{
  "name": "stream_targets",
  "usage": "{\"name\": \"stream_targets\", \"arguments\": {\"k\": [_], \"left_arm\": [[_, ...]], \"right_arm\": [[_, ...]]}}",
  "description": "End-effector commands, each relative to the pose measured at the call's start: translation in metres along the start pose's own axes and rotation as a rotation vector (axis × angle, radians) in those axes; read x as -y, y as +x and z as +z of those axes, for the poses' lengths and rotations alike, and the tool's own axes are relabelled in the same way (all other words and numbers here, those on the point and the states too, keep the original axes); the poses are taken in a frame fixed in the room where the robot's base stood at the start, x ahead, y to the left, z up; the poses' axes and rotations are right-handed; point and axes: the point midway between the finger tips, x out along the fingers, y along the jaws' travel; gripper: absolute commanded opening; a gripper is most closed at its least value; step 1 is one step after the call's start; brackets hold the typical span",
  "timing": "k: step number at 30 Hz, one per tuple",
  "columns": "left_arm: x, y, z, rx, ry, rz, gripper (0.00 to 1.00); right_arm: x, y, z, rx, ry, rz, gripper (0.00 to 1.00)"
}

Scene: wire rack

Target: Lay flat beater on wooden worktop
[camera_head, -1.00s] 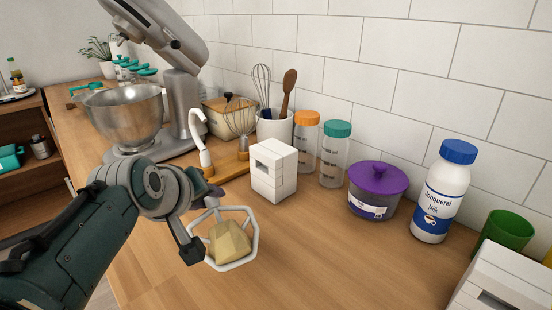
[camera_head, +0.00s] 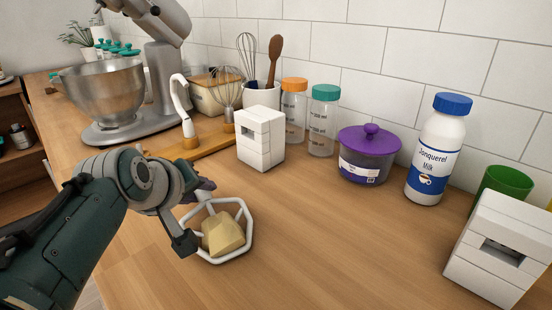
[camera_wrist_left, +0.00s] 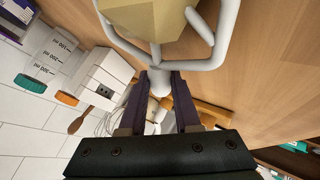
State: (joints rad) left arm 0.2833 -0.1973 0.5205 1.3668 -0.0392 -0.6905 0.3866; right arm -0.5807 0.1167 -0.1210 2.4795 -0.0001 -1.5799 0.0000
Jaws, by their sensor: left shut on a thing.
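The flat beater (camera_head: 246,240) is a white open frame with a yellowish lump of dough (camera_head: 222,234) inside it. My left gripper (camera_head: 196,212) is shut on the beater's shaft end. In the left wrist view, the beater (camera_wrist_left: 212,62) extends away from the two fingers (camera_wrist_left: 160,95), which close around its shaft, and the lump (camera_wrist_left: 150,15) sits in its frame. The beater is over the wooden worktop (camera_head: 330,240); whether it touches the wood I cannot tell. My right gripper is not in view.
A white block holder (camera_head: 260,138) stands behind the beater, near a wooden board (camera_head: 205,142) with a dough hook and whisk. The mixer with its steel bowl (camera_head: 103,95) is at left. Purple-lidded tub (camera_head: 366,155), milk bottle (camera_head: 437,150) and another white block (camera_head: 500,250) stand right. The middle worktop is clear.

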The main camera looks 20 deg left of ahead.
Motion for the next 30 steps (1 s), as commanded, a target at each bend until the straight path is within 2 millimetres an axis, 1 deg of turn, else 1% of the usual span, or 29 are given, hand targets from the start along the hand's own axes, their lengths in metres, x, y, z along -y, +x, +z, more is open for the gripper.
{"name": "stream_targets", "arguments": {"k": [1,2,11,12,18,20,21,27,30], "left_arm": [[0.002,0.0029,0.0021,-0.002,0.0,0.001,0.0],[0.0022,0.0032,0.0023,-0.002,0.0,0.001,0.0],[0.0028,0.003,0.0026,0.0,0.002,-0.001,0.0],[0.0029,0.003,0.0027,0.0,0.002,-0.001,0.36],[0.0026,0.0029,0.0025,0.0,0.001,-0.001,0.58],[0.0025,0.0029,0.0024,-0.001,0.001,0.0,0.65],[0.0025,0.0029,0.0023,-0.001,0.001,0.0,0.66],[0.0027,0.0028,0.0025,0.0,0.001,-0.001,0.66],[0.0018,-0.0008,0.0015,0.0,0.001,-0.001,0.66]], "right_arm": [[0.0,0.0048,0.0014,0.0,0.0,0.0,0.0],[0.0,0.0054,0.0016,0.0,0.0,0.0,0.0],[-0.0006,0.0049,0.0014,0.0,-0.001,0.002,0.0],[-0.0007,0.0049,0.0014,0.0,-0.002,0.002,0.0],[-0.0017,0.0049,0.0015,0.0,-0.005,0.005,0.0],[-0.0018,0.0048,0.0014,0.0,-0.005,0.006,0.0],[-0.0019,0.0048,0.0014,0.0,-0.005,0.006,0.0],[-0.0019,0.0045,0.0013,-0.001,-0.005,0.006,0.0],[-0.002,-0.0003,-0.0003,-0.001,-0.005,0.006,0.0]]}}
